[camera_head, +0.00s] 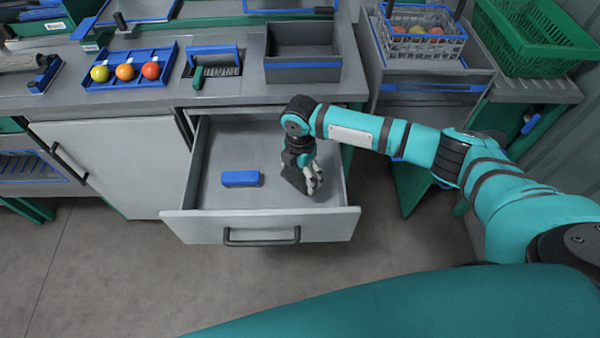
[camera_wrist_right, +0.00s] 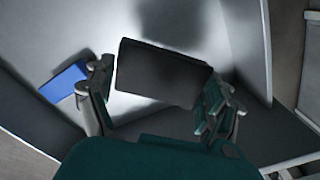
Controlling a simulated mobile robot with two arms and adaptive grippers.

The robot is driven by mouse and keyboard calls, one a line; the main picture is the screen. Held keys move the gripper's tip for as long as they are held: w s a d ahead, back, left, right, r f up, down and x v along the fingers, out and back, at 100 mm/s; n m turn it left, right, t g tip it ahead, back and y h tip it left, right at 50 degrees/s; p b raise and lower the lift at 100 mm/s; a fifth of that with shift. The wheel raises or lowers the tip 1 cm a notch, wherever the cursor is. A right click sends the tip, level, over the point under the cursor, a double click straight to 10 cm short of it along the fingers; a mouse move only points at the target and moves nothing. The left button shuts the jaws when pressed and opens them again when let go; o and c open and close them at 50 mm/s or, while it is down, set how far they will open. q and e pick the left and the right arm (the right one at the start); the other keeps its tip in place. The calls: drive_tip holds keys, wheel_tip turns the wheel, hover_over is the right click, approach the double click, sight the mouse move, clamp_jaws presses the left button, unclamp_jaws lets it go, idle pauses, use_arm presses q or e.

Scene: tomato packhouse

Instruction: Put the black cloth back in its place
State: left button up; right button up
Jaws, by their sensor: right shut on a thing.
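The black cloth (camera_wrist_right: 160,72) shows as a dark folded piece between the fingers of my right gripper (camera_wrist_right: 163,90) in the right wrist view. In the head view the cloth (camera_head: 292,177) is a small dark patch beside the fingers. My right gripper (camera_head: 312,178) is shut on it, inside the open drawer (camera_head: 330,225), towards the right side. Whether the cloth touches the drawer floor is hard to tell. My left gripper is not in view.
A blue block (camera_head: 240,178) lies in the drawer left of my gripper; it also shows in the wrist view (camera_wrist_right: 63,82). Drawer floor between them is clear. Above, the counter holds a blue tomato tray (camera_head: 130,83), a brush holder (camera_head: 214,50) and a grey bin (camera_head: 302,73).

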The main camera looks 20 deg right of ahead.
drive_tip(key=b, duration=0.4)
hover_over(300, 194)
wheel_tip(300, 194, down, 4)
drive_tip(key=shift+w+f, duration=0.1)
drive_tip(key=shift+w, duration=0.05)
drive_tip(key=shift+f+b, duration=0.55)
drive_tip(key=shift+f, duration=1.1)
drive_tip(key=shift+f, duration=0.35)
drive_tip(key=o, duration=0.9)
wheel_tip(300, 194, up, 7)
drive_tip(key=p, duration=0.7)
